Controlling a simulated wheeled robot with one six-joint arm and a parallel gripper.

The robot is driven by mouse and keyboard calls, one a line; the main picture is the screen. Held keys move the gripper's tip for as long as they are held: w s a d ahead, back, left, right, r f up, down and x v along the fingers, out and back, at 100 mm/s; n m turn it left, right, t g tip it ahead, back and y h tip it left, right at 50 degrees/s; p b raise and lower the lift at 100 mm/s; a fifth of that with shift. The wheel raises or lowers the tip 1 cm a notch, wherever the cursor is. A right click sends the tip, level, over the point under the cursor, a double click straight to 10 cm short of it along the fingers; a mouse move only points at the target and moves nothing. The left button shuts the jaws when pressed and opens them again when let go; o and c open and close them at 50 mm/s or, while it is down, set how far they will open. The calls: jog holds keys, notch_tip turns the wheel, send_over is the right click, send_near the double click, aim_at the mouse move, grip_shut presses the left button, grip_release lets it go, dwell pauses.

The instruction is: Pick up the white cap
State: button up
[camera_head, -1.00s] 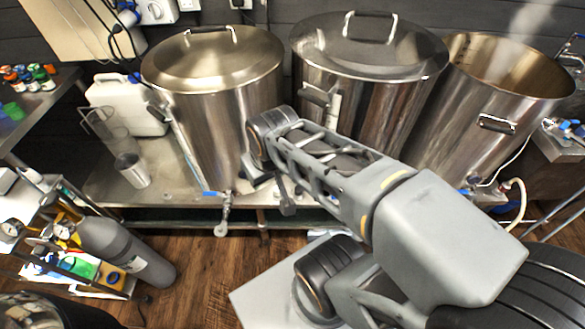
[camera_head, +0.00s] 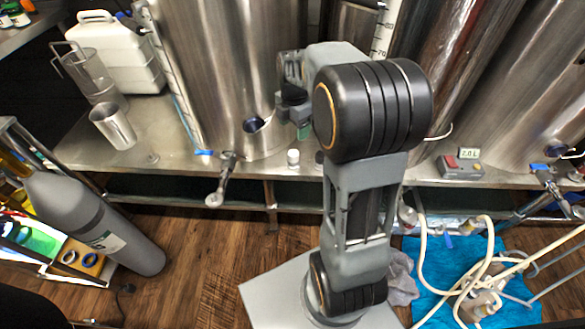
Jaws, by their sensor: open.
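A small white cap (camera_head: 293,158) sits on the steel bench top, near its front edge, to the right of a tank's tap. My gripper (camera_head: 290,122) hangs above and behind the cap in the picture, in front of the large steel tanks. The gripper is open, and nothing shows between its fingers. It is apart from the cap. My arm covers the bench just right of the cap, and parts of the fingers are hard to make out against the tank.
Steel tanks (camera_head: 215,60) stand close behind the gripper. A tap (camera_head: 226,172) juts out left of the cap. A metal cup (camera_head: 113,127) and a white jug (camera_head: 125,50) stand at the left. A small grey box (camera_head: 460,166) sits at the right.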

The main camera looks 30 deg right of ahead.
aim_at(293, 153)
jog(key=shift+n, duration=0.3)
jog(key=f+b, duration=0.1)
jog(key=f, duration=0.3)
jog(key=f+b, duration=0.2)
jog(key=f, duration=0.3)
jog(key=shift+w+d+f, duration=0.15)
jog(key=shift+w+f, duration=0.05)
jog(key=shift+f+b, duration=1.5)
jog(key=shift+f, duration=1.15)
jog(key=c, duration=1)
notch_tip(293, 153, up, 10)
jog(key=p, duration=0.4)
jog(key=shift+r, duration=0.1)
jog(key=shift+r+p, duration=2.25)
jog(key=shift+p, duration=0.1)
